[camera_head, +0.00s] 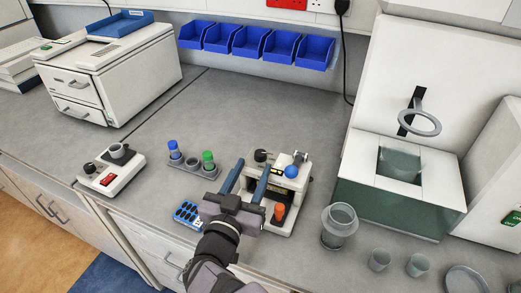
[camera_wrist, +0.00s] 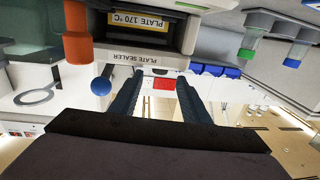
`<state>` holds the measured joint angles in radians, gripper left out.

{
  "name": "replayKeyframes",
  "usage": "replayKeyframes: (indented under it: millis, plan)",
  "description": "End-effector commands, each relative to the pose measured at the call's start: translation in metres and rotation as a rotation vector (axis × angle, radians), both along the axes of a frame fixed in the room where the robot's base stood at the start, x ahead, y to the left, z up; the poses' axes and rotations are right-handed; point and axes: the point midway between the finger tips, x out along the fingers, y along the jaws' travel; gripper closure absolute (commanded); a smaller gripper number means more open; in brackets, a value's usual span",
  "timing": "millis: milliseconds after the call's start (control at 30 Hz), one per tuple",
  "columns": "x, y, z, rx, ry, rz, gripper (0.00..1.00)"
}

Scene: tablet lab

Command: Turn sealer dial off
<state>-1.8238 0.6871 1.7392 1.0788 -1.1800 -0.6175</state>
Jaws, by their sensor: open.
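The plate sealer (camera_head: 297,179) is a pale machine right of centre. In the wrist view its front edge (camera_wrist: 120,60) reads "PLATE SEALER" beside a yellow "PLATE 170 °C" display (camera_wrist: 145,20). A black knob (camera_head: 260,155) stands on its back left; I cannot read its setting. A blue ball (camera_head: 290,171) tops its right side; it also shows in the wrist view (camera_wrist: 101,87). An orange knob-like part (camera_head: 279,211) is at the front, also large in the wrist view (camera_wrist: 77,35). My gripper (camera_head: 253,165) is open and empty, its fingers appearing over the sealer's left side.
A rack (camera_head: 190,166) with blue- and green-capped vials stands left of the sealer. A blue block (camera_head: 187,214) lies near my wrist. A small device with a red switch (camera_head: 110,178) is further left. A grey jar (camera_head: 339,224) is close on the right. Blue bins (camera_head: 250,42) hang behind.

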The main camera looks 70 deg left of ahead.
Motion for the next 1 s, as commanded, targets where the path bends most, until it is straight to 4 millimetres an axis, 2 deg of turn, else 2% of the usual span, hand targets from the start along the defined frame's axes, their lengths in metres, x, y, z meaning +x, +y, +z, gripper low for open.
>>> replayKeyframes:
  millis: [500,933,967,1000]
  plan:
    - [0.039,0.045,0.001,0.0,0.0,-0.002,0.57]
    - [0.045,0.053,0.001,0.001,0.0,0.0,0.57]
    - [0.045,0.053,0.001,0.001,0.0,0.0,0.6]
    - [0.045,0.052,0.001,0.001,0.0,0.0,0.69]
